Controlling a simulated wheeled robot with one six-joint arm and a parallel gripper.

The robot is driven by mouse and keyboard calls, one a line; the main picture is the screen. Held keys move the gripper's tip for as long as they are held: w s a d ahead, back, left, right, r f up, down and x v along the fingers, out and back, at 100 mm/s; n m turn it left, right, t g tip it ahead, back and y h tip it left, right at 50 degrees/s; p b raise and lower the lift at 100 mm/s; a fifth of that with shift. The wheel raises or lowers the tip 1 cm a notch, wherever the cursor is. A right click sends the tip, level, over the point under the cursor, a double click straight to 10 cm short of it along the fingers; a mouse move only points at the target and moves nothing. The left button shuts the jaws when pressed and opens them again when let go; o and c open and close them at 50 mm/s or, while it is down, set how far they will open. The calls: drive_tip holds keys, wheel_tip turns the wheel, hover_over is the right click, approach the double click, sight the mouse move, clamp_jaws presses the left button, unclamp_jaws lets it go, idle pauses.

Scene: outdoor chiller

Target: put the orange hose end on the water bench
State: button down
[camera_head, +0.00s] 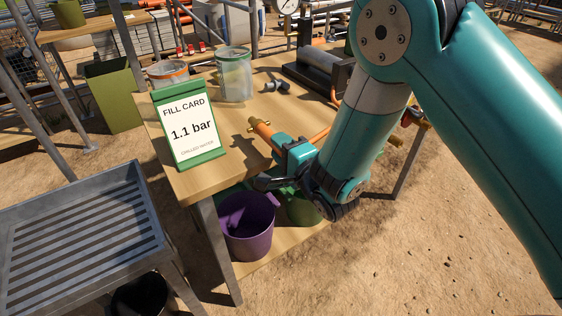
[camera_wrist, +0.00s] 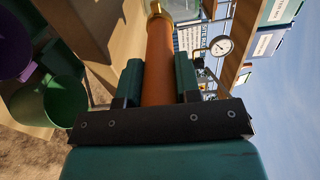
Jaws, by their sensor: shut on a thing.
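The orange hose end (camera_head: 263,130) has a brass tip and is clamped between the teal fingers of my gripper (camera_head: 278,143). In the wrist view the hose end (camera_wrist: 159,62) runs straight out between both fingers, its brass fitting at the far end. In the head view it appears over the front right part of the wooden bench (camera_head: 205,183), which bears the fill card. A dark shadow lies just left of the tip; I cannot tell whether the hose end touches the top. My forearm and wrist hide part of the bench's right side.
A green-framed fill card (camera_head: 188,125) stands at the bench's left edge. A clear jar (camera_head: 234,75), a small grey fitting (camera_head: 277,86) and a dark pump-like device (camera_head: 312,78) stand behind. A purple bucket (camera_head: 246,226) is below. A slatted metal table (camera_head: 75,245) stands left.

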drive_tip(key=shift+f, duration=1.6)
drive_tip(key=shift+f, duration=0.2)
drive_tip(key=c, duration=0.8)
unclamp_jaws()
drive_tip(key=shift+r, duration=0.1)
